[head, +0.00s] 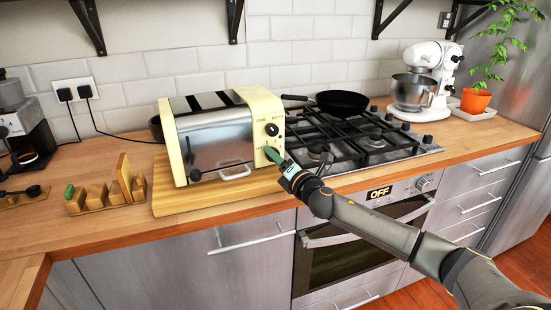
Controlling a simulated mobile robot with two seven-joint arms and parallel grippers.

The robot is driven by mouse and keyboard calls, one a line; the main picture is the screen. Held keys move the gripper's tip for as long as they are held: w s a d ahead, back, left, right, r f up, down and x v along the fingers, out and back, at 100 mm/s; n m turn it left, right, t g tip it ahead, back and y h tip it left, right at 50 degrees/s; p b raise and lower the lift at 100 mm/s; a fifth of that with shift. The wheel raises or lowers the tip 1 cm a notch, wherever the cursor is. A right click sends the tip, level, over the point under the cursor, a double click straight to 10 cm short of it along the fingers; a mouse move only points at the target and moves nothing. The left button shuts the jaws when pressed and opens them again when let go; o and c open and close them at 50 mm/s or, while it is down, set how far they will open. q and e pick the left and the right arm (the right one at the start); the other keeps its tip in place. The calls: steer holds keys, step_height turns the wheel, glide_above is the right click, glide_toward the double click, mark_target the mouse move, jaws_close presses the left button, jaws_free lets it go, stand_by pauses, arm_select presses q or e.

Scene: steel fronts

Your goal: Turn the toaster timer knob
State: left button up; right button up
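The toaster (215,145) is cream with a steel front and stands on a wooden board (185,205) on the counter. Its black round timer knob (271,129) is on the cream panel at its right end. My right gripper (270,153), with green fingertips, reaches in from the lower right and is just below the knob, close to the panel. I cannot tell whether it touches the panel. The fingers overlap in this view, so their opening is unclear. The knob is not covered. My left gripper is not in view.
The gas hob (365,148) with a black pan (342,103) is right of the toaster. The oven (355,235) is below it. Wooden block holders (105,195) and a coffee machine (25,135) are on the left. A white mixer (425,75) is at the right.

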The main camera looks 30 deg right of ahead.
jaws_close()
steer(key=shift+m, duration=0.4)
steer(key=m, duration=0.3)
steer(key=shift+m+b, duration=0.4)
steer(key=m, duration=0.4)
steer(key=shift+m+h, duration=0.4)
steer(key=shift+t, duration=0.3)
steer(key=shift+o, duration=2.4)
jaws_free()
